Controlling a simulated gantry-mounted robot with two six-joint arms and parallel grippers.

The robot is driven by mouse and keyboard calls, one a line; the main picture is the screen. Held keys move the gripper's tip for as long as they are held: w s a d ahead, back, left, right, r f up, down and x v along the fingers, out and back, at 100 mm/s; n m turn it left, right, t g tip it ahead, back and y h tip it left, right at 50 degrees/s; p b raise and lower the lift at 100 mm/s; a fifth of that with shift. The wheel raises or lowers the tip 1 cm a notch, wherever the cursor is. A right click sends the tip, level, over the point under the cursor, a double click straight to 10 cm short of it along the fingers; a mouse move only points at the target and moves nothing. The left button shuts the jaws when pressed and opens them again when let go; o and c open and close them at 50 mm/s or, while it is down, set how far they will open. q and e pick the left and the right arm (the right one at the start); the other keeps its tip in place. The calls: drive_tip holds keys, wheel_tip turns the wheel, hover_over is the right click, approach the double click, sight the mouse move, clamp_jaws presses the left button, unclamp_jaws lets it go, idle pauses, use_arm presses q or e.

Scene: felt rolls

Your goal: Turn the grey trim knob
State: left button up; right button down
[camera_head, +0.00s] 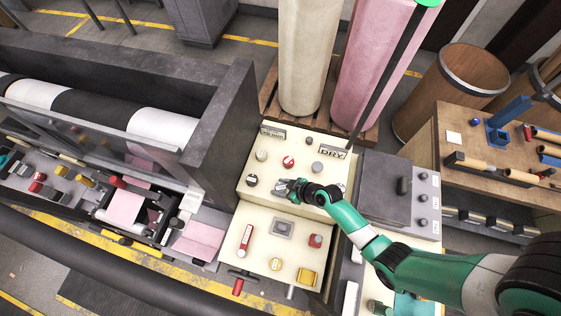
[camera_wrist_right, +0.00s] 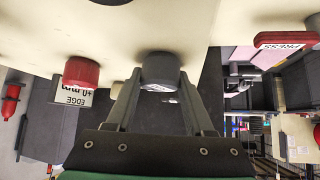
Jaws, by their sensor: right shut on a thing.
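My right gripper (camera_head: 281,188) is at the upper cream control panel (camera_head: 245,204), its arm reaching in from the lower right. In the right wrist view, a round grey knob (camera_wrist_right: 160,68) sits on the cream panel face between the two fingers, and the right gripper (camera_wrist_right: 160,80) is shut on it. In the head view the fingers cover this knob, so its pointer cannot be read. My left gripper is not in view.
Around the gripper are a dark knob (camera_head: 252,180), a red knob (camera_head: 288,161) and another grey knob (camera_head: 317,167). The lower panel holds a red handle (camera_head: 245,238) and a yellow control (camera_head: 307,276). A dark box (camera_head: 384,187) stands right of the panel.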

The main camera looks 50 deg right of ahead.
idle(0.4)
drive_tip(key=shift+c, duration=1.4)
unclamp_jaws()
drive_tip(key=shift+s+r, duration=0.1)
drive_tip(key=p+v, duration=0.3)
drive_tip(key=v, duration=0.8)
drive_tip(key=shift+d+r, duration=0.15)
